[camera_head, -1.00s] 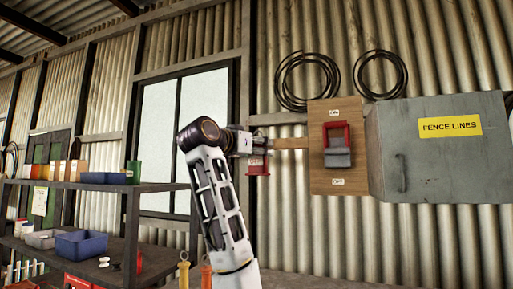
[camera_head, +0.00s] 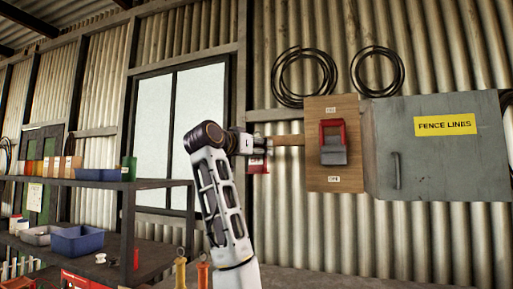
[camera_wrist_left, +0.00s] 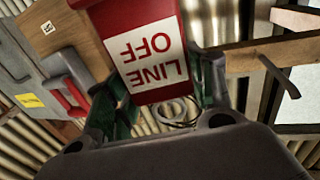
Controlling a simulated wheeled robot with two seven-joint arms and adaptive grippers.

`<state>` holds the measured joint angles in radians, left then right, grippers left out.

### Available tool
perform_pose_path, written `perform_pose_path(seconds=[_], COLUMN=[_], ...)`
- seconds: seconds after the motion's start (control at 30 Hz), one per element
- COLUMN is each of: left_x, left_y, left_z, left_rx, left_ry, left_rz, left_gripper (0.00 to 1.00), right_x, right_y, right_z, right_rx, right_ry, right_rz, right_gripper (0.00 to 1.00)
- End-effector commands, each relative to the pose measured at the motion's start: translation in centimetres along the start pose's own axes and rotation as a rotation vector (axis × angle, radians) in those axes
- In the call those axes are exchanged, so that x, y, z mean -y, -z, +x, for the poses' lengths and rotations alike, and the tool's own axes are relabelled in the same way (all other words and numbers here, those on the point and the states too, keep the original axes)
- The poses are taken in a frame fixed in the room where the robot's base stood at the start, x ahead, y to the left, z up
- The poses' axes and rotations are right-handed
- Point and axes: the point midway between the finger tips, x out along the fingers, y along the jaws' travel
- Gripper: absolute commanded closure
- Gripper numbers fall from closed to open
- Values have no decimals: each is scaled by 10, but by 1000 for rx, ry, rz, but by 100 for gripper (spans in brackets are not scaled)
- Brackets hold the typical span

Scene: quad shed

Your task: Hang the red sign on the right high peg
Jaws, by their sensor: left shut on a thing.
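The red sign (camera_wrist_left: 140,15) has a white panel reading LINE OFF, upside down in the left wrist view. My left gripper (camera_wrist_left: 155,105) is shut on it, with green-edged fingers at both sides. In the head view the gripper (camera_head: 246,144) is in front of the wall, left of the switch board, with the sign (camera_head: 257,165) just below it. A dark peg (camera_wrist_left: 280,76) sticks out from a wooden rail (camera_wrist_left: 255,57) in the left wrist view, right of the sign and apart from it. In the head view the rail (camera_head: 287,140) is partly hidden by my gripper. My right gripper is out of view.
Right of my gripper is a wooden board (camera_head: 320,183) with a red-handled switch (camera_head: 333,142), then a grey FENCE LINES box (camera_head: 445,165). Wire coils (camera_head: 305,76) hang above. A shelf (camera_head: 150,184) with bins stands at left.

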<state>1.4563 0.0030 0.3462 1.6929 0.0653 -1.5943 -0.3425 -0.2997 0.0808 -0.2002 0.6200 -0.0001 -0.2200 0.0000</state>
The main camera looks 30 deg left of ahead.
Motion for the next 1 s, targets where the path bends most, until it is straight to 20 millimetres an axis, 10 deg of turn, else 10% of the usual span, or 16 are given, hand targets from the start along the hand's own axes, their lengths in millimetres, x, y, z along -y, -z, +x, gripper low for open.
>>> perform_pose_path(seconds=[1.0], left_x=[9], left_y=[-8], left_z=[34], left_rx=[1], left_ry=[0], left_rz=[1], left_gripper=[71], right_x=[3], right_y=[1], right_z=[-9], right_rx=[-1], right_ry=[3], right_rz=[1], right_gripper=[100])
